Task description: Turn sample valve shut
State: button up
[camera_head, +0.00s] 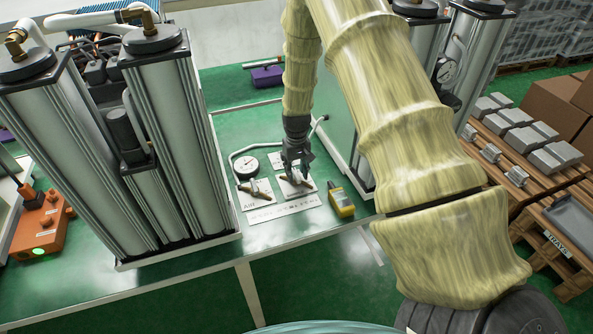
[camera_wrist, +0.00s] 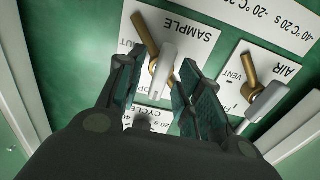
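The sample valve (camera_wrist: 163,66) shows in the wrist view on a white plate marked SAMPLE. It has a brass-coloured bar and a pale grey piece. The grey piece lies between the fingers of my gripper (camera_wrist: 157,72), which are apart with a gap on each side. The plate's position words are partly hidden; "UT" shows on the left and "OP" lower down by the fingers. In the head view my gripper (camera_head: 298,163) points down over the sample valve (camera_head: 296,181) and partly covers it.
The air valve (camera_wrist: 264,98) stands close beside, on its own plate. A round gauge (camera_head: 246,166) is behind the valves, and a yellow handheld device (camera_head: 341,199) lies to the right. Tall metal columns (camera_head: 175,125) stand on the left of the green bench (camera_head: 228,121).

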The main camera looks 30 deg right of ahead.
jog(key=shift+a, duration=0.1)
grip_shut()
